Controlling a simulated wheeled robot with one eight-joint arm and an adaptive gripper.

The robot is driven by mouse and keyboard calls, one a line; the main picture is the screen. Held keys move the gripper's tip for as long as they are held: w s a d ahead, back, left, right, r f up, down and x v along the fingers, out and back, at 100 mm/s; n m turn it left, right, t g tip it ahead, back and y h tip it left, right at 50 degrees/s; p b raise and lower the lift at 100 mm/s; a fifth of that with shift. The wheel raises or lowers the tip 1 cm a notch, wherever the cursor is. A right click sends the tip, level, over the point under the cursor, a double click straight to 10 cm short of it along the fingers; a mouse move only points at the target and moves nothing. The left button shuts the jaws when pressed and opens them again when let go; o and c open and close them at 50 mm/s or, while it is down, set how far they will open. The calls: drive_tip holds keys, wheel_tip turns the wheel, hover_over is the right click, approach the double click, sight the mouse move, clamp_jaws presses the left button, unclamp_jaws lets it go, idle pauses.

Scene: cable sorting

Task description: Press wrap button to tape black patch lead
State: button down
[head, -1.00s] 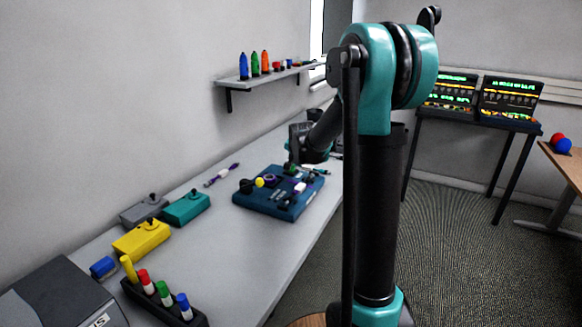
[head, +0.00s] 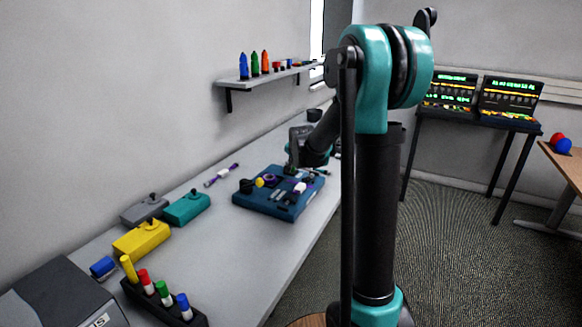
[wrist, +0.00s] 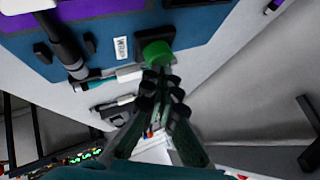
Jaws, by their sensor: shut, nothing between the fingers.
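The blue wrapping machine (head: 262,207) lies on the long grey table; its panel (wrist: 200,18) fills the top of the wrist view. A green button (wrist: 155,50) stands on the panel beside a white WRAP label (wrist: 121,47). My gripper (wrist: 160,82) is shut and empty, its fingertips right at the button's near edge; I cannot tell whether they touch it. In the head view my gripper (head: 292,165) is over the machine's far edge and hides the button. A thick black cylindrical part (wrist: 66,42) lies across the panel; I cannot clearly identify the black patch lead.
A purple-and-white lead (head: 222,175) lies on the table left of the machine. Grey (head: 143,210), teal (head: 187,208) and yellow (head: 141,241) boxes and a marker rack (head: 165,305) stand nearer. A wall shelf (head: 268,77) holds bottles. Table between machine and rack is clear.

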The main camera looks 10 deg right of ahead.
sight(293, 172)
drive_tip(key=shift+f, duration=0.2)
drive_tip(key=shift+r, duration=0.85)
drive_tip(key=shift+r, duration=0.1)
wheel_tip(293, 172, up, 6)
drive_tip(key=shift+f, duration=0.1)
idle(0.5)
drive_tip(key=shift+s, duration=0.1)
idle(0.4)
